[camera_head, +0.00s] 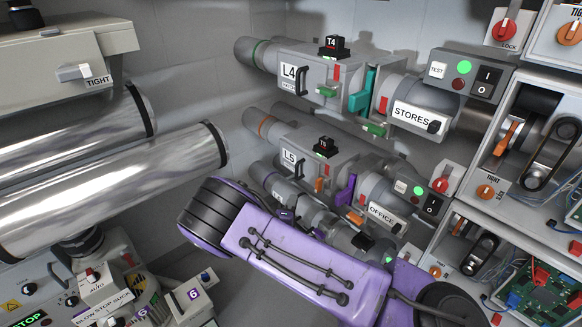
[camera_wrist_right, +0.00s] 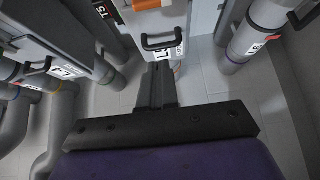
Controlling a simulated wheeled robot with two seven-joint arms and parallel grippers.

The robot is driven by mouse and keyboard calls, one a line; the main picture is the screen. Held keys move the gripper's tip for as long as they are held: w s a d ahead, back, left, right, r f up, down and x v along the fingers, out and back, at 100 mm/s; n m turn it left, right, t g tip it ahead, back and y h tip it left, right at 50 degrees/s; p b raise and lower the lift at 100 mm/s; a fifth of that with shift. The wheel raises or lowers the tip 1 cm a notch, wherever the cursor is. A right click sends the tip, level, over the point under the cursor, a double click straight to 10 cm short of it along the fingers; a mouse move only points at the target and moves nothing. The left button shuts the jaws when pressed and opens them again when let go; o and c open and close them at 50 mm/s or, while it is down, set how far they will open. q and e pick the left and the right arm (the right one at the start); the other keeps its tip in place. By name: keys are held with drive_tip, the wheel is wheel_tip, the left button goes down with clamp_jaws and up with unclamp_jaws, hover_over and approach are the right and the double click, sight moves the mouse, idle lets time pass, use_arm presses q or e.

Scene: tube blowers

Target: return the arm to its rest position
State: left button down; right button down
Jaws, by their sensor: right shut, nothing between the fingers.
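My right arm (camera_head: 300,258), purple with black cables, reaches in from the lower right of the head view across the middle, in front of the lower blower units. Its gripper cannot be made out clearly there. In the right wrist view my right gripper (camera_wrist_right: 160,82) shows with its two dark fingers together and nothing between them. The fingers point toward a grey housing with a black handle (camera_wrist_right: 168,42) and a partly hidden label; I cannot tell whether they touch it. My left gripper is not in view.
The L4 unit (camera_head: 312,76) and L5 unit (camera_head: 310,158) stand behind the arm. Large shiny tubes (camera_head: 110,185) lie at the left, above a control panel (camera_head: 30,300). Open cabinets (camera_head: 530,150) with belts and boards stand at the right. Grey floor (camera_wrist_right: 215,75) shows beside the fingers.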

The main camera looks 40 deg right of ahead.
drive_tip(key=shift+s+a, duration=0.45)
drive_tip(key=shift+s, duration=0.1)
drive_tip(key=s+a+f+m+y+p, duration=0.2)
drive_tip(key=s+a+f+m+y, duration=0.2)
drive_tip(key=s+f+m+y, duration=0.35)
drive_tip(key=s+a+f+m+g+y+p, duration=0.1)
drive_tip(key=s+a+g+p, duration=0.1)
drive_tip(key=s, duration=0.4)
drive_tip(key=s+a+f+m+g+y+p, duration=0.1)
drive_tip(key=s+a+m+g+y, duration=0.1)
drive_tip(key=s+a, duration=0.3)
drive_tip(key=s+a+m+g+y+p, duration=0.1)
drive_tip(key=s+a, duration=0.3)
drive_tip(key=s, duration=0.5)
drive_tip(key=shift+f+m+g+y+p, duration=0.4)
drive_tip(key=shift+m+p, duration=0.25)
drive_tip(key=shift+p, duration=0.15)
